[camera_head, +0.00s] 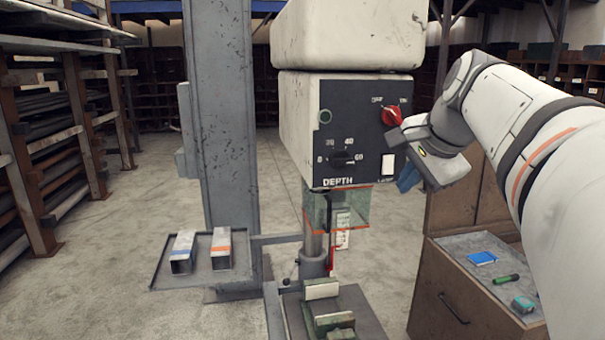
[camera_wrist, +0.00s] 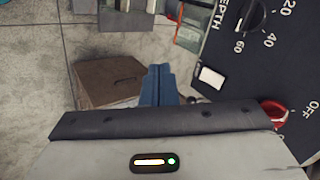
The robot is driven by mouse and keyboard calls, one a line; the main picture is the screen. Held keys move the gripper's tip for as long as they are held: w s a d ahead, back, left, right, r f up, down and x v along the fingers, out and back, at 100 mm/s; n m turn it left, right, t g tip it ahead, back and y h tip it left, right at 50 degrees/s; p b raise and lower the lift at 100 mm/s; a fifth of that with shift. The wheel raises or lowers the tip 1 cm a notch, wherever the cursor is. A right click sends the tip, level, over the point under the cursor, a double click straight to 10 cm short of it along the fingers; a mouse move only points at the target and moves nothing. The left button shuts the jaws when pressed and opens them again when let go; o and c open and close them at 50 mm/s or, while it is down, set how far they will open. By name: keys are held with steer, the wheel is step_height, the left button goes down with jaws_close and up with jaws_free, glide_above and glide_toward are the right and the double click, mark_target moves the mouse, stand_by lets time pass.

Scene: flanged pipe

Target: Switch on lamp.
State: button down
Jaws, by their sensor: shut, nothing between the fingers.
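The drill press has a dark control panel (camera_head: 350,110) facing me. A white rectangular switch (camera_head: 388,164) is at its lower right, with a small label under it that is too blurred to read surely. The switch also shows in the wrist view (camera_wrist: 211,77), right of my fingers. I cannot tell whether it is on or off. My gripper (camera_head: 406,180) is just right of the switch and a little lower, apart from it in the picture. Its blue fingers (camera_wrist: 157,72) are together and empty. No lamp light can be made out.
A clear guard (camera_head: 350,207) hangs below. A tray (camera_head: 165,280) is at left; a cabinet (camera_head: 460,300) with small tools is at right.

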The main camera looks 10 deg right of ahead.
steer(key=w+d+r+m+t, duration=0.1)
steer(key=d+r+m, duration=0.2)
steer(key=d+r, duration=0.1)
steer(key=shift+r, duration=0.8)
steer(key=shift+f, duration=0.1)
glide_toward(385, 180)
step_height(385, 180, down, 3)
steer(key=w, duration=0.1)
steer(key=w+p, duration=0.1)
steer(key=shift+w+a+f, duration=0.1)
steer(key=shift+w+a, duration=0.1)
steer(key=shift+w, duration=0.15)
